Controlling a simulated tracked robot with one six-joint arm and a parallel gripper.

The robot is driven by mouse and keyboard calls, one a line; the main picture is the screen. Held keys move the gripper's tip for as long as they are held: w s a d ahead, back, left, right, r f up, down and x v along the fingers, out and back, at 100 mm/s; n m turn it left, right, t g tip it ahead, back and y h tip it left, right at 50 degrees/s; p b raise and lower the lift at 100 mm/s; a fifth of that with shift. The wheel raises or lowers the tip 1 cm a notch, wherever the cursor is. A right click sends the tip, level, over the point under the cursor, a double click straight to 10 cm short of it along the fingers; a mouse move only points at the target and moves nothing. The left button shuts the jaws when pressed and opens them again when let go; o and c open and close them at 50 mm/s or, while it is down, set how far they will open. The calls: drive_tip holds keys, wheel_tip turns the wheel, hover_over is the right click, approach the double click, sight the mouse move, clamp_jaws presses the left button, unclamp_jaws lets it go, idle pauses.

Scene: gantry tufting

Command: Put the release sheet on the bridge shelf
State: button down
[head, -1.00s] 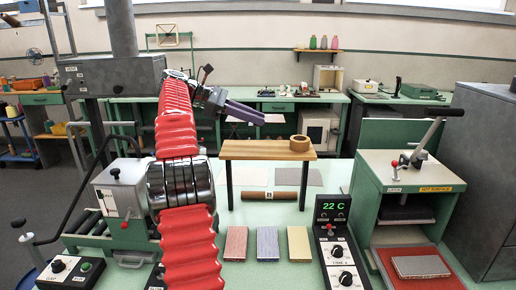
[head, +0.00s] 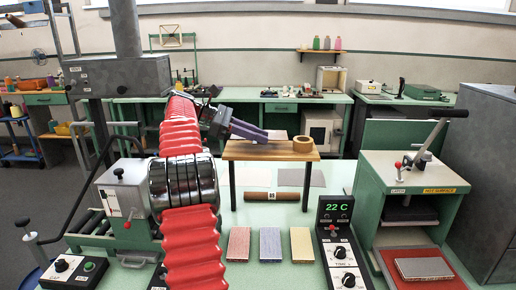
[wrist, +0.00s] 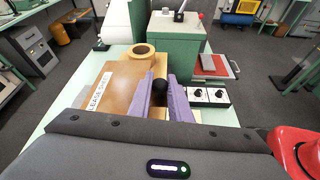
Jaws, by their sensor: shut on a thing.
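The release sheet (wrist: 122,80) is flat and brown, with a white label partly readable as "LEASE SHEET" in the wrist view. My gripper (wrist: 161,86) has purple fingers on either side of a black knob, and is shut on the sheet at that knob. In the head view my gripper (head: 258,134) is low over the wooden bridge shelf (head: 262,153). The sheet is mostly hidden by the fingers there. Whether it touches the shelf top is unclear.
A brown roller (head: 274,197) lies below the shelf. A temperature console (head: 336,240) and a green press (head: 408,190) stand at the right.

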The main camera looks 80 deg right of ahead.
sight(258, 156)
drive_tip(key=shift+f, duration=0.15)
drive_tip(key=shift+f, duration=2)
drive_tip(key=c, duration=1.6)
unclamp_jaws()
drive_tip(key=shift+c, duration=0.2)
drive_tip(key=shift+w, duration=0.1)
drive_tip(key=v, duration=0.6)
drive_tip(key=shift+w+r, duration=0.1)
drive_tip(key=shift+w, duration=0.1)
drive_tip(key=shift+w+a+r, duration=0.2)
drive_tip(key=shift+w, duration=0.2)
